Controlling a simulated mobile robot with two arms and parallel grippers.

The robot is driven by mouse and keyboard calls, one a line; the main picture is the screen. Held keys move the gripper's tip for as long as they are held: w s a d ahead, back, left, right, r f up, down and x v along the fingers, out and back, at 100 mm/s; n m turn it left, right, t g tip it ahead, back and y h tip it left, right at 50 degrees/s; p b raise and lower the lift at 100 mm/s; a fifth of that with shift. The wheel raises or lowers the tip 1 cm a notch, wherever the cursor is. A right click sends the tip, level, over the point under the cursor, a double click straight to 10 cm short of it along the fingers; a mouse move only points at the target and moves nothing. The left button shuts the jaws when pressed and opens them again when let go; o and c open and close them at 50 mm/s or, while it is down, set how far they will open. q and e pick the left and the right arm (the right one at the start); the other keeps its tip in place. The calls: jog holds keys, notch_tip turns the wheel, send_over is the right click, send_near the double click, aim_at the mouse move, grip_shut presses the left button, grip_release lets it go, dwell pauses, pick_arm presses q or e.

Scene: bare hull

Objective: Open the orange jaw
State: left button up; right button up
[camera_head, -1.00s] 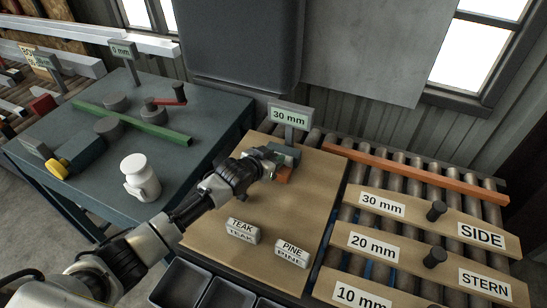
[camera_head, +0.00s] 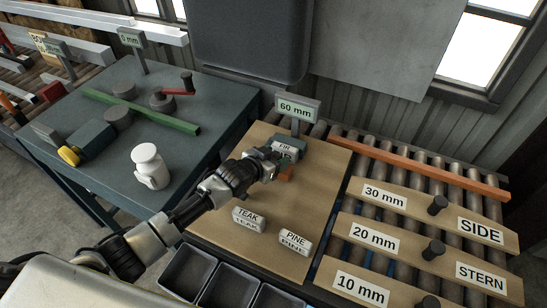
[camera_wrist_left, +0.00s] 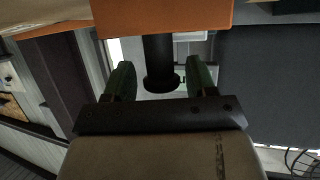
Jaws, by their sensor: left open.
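The orange jaw (camera_head: 286,173) shows as a small orange block at the far edge of the tan board, below the 60 mm display. In the left wrist view the orange jaw (camera_wrist_left: 165,18) fills the top, with a dark round-ended handle (camera_wrist_left: 160,62) below it. My left gripper (camera_head: 268,160) is at the jaw, partly covering it. In the wrist view its fingers (camera_wrist_left: 161,82) are open, one on each side of the handle, with gaps visible. A block labelled FIR (camera_head: 286,149) sits just behind the orange jaw. My right gripper is out of view.
The display (camera_head: 296,108) stands behind the jaw. TEAK (camera_head: 248,219) and PINE (camera_head: 295,242) blocks lie on the board (camera_head: 325,165). Labelled planks (camera_head: 415,205) lie on rollers at right. A white jug (camera_head: 150,166) stands on the left table. Dark bins (camera_head: 190,272) are in front.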

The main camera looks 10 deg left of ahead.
pick_arm(q)
jog(key=b+v, duration=0.1)
jog(key=v, duration=1)
jog(key=shift+f, duration=0.15)
